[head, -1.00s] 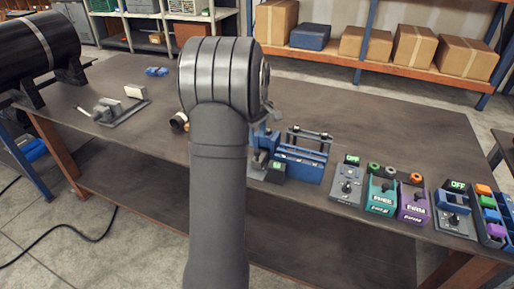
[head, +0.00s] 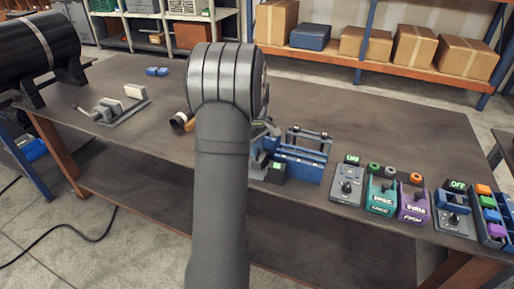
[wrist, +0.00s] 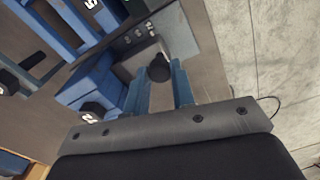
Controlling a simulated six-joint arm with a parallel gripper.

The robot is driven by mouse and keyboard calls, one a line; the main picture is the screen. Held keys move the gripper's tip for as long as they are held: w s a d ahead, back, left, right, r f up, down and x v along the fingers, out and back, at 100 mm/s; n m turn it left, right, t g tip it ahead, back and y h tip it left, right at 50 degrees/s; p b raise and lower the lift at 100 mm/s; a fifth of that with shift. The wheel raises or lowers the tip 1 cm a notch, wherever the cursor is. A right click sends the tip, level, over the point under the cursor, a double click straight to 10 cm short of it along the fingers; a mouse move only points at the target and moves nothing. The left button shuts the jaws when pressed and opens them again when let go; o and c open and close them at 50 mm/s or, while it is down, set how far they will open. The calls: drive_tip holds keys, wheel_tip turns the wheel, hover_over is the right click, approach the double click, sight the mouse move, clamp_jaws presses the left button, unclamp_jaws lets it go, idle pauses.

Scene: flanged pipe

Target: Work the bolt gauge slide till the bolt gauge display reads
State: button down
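The blue bolt gauge (head: 302,158) stands at the front of the bench, just right of my arm in the head view. Its small dark display (head: 278,168) shows green digits too small to read surely. In the wrist view, a black round knob (wrist: 158,68) on a grey plate lies between the two blue fingers of my gripper (wrist: 157,82). The fingers are apart, one on each side of the knob; I cannot tell whether they touch it. In the head view my arm hides most of my gripper.
Right of the gauge stand a grey switch box (head: 346,186), a teal box (head: 380,194), a purple box (head: 412,202) and another switch box (head: 454,212) reading OFF. A dark cylinder (head: 182,121) lies left of my arm. The bench behind the gauge is clear.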

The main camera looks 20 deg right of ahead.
drive_tip(key=shift+w+d, duration=1.4)
drive_tip(key=c, duration=1.2)
unclamp_jaws()
